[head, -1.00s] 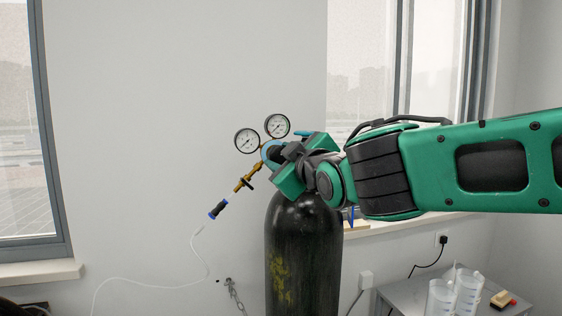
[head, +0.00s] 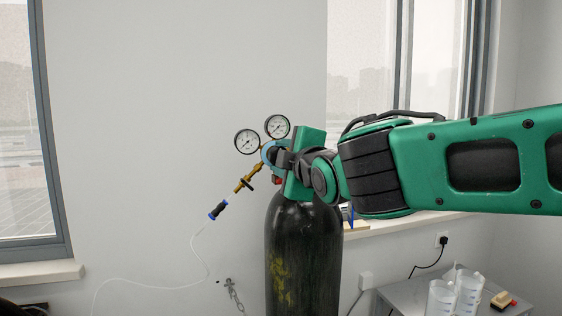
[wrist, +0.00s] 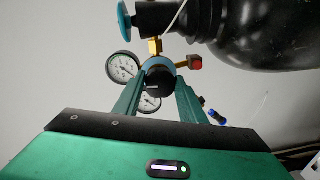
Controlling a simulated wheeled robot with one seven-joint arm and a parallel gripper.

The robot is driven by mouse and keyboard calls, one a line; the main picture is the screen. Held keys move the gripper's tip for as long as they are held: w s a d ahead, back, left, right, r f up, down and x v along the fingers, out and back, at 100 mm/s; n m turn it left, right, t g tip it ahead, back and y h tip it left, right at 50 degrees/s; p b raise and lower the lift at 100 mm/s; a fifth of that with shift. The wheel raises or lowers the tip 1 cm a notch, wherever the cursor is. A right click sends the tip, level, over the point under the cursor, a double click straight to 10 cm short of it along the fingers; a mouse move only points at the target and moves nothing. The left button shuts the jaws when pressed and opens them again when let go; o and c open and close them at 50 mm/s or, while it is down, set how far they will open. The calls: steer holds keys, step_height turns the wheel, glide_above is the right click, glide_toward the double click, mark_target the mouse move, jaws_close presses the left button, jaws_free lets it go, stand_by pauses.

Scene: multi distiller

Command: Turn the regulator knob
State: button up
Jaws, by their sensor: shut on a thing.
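The regulator is mounted at the top of a black gas cylinder (head: 303,255). It has two round white gauges, a left one (head: 247,141) and a right one (head: 277,126), and a brass outlet (head: 245,181). In the wrist view, the black regulator knob (wrist: 160,80) sits between the fingers of my gripper (wrist: 160,88), which is shut on it. A blue ring is behind the knob, and one gauge (wrist: 123,67) shows to its left. In the head view, my gripper (head: 277,158) hides the knob.
A blue valve handwheel (wrist: 126,22) and a red part (wrist: 195,63) are close to the fingers. A thin white hose (head: 208,270) hangs from the outlet. A bench (head: 405,296) with beakers (head: 455,290) stands at the lower right. The wall on the left is clear.

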steer(key=shift+f, duration=0.15)
steer(key=o, duration=1)
steer(key=v, duration=1)
steer(key=shift+s, duration=0.35)
